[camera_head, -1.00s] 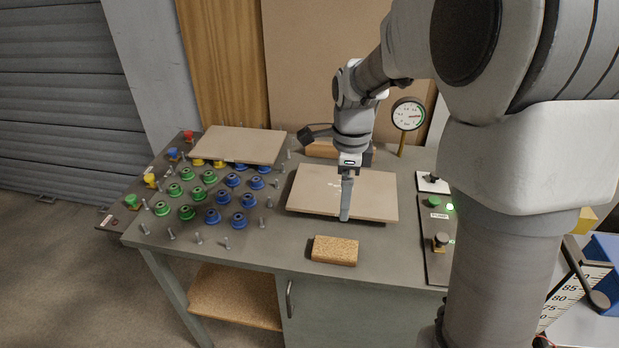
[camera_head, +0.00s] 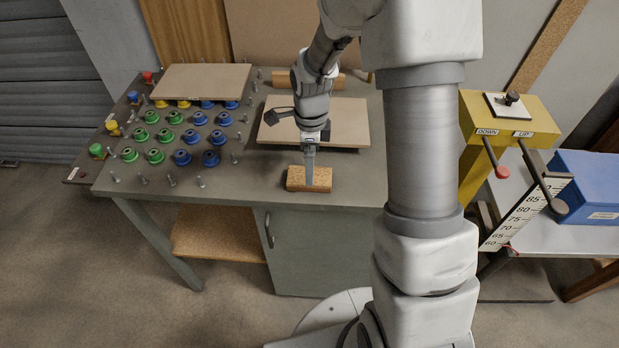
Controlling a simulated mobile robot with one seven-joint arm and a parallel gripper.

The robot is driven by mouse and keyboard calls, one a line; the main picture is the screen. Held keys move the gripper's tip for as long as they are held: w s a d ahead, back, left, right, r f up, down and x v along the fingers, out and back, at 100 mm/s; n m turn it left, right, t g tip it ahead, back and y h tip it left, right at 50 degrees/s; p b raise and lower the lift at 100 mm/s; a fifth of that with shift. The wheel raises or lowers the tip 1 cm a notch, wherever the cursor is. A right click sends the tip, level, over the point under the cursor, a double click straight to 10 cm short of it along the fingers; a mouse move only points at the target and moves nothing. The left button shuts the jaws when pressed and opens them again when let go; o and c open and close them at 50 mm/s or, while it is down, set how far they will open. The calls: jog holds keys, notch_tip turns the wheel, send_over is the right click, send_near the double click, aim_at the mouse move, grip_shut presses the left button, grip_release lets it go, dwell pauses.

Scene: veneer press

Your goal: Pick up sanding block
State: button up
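The sanding block is probably the cork-brown block (camera_head: 296,181) lying flat near the front edge of the grey bench, in front of a beige board. My gripper (camera_head: 310,181) points down at the middle of this block, and its finger overlaps the block in the picture. I see the fingers edge-on as one narrow strip, so their gap is hidden. Whether they touch the block or straddle it cannot be told.
The beige board (camera_head: 348,119) lies just behind the block. Another board (camera_head: 202,79) rests at the back left, over green, blue and yellow knobs and upright bolts. A light brown block (camera_head: 335,80) lies at the back. A yellow lever stand (camera_head: 510,112) and blue box (camera_head: 598,185) stand right.

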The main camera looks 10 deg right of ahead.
jog(key=shift+a+f, duration=0.15)
jog(key=shift+f, duration=2.2)
jog(key=c, duration=1.2)
jog(key=shift+c, duration=0.2)
jog(key=shift+r, duration=0.1)
notch_tip(320, 180, up, 4)
jog(key=shift+w+f, duration=0.1)
jog(key=s+d+r, duration=0.7)
jog(key=d, duration=0.2)
jog(key=shift+d, duration=0.25)
